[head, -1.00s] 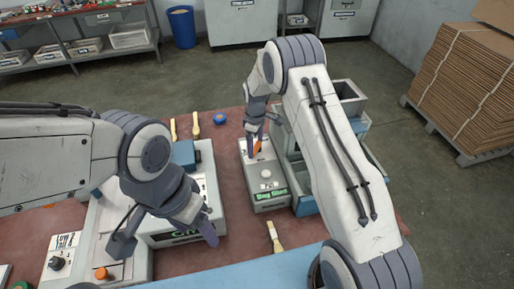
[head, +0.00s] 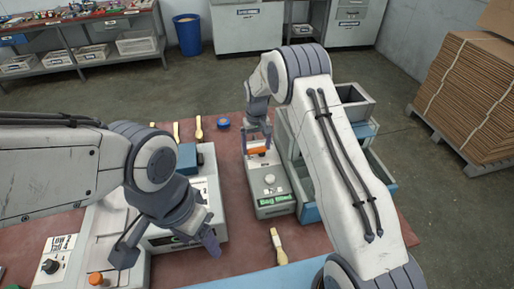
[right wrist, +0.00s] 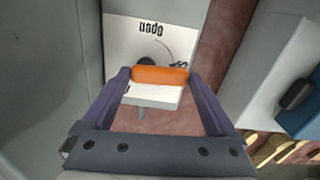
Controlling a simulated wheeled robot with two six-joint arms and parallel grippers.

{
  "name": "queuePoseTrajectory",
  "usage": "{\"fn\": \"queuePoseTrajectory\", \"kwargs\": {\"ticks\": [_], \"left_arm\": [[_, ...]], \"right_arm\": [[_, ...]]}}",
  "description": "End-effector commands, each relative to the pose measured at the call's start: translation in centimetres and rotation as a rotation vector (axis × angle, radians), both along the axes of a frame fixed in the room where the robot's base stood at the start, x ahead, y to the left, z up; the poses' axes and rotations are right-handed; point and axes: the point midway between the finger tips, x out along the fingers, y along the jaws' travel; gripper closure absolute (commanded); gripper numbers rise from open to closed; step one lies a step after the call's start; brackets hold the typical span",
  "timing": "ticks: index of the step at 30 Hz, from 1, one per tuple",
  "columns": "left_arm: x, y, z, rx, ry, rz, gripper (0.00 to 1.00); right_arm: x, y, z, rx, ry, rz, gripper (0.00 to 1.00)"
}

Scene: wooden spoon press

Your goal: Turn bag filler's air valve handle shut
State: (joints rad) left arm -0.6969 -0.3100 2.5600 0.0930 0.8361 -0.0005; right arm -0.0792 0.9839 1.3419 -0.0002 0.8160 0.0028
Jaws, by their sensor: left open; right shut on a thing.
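The bag filler (head: 270,187) is a grey box with a green "Bag filler" label on its front, in the middle of the head view. Its orange air valve handle (head: 258,151) lies crosswise near the back of the top. My right gripper (head: 257,143) is shut on this handle from above. In the right wrist view the orange handle (right wrist: 160,75) spans between the two fingers, below an upside-down word that looks like "open" (right wrist: 151,28). My left gripper (head: 168,250) is open and empty over the machine at left.
A grey-blue bin rack (head: 305,205) stands close to the right of the bag filler. A white machine (head: 206,190) stands to its left. A blue round item (head: 223,122) sits at the back.

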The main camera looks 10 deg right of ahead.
Motion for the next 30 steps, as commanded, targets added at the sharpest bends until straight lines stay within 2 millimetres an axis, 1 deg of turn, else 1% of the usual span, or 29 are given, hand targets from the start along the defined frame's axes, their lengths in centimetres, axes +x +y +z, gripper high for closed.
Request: {"fn": "queuePoseTrajectory", "kwargs": {"ticks": [9,23,24,30], "left_arm": [[0.0,0.0,-0.22,0.0,0.0,0.0,0.31],[0.0,0.0,-0.22,0.0,0.0,0.0,0.31],[0.0,0.0,-0.22,0.0,0.0,0.0,0.31],[0.0,0.0,-0.24,0.0,0.0,0.0,0.31]], "right_arm": [[0.25,0.04,0.14,0.0,-0.002,-0.087,0.63],[0.28,0.04,0.16,0.001,-0.003,-0.099,0.63],[0.28,0.04,0.16,0.001,-0.003,-0.099,0.0],[0.24,0.03,0.1,0.001,-0.002,-0.097,0.0]]}}
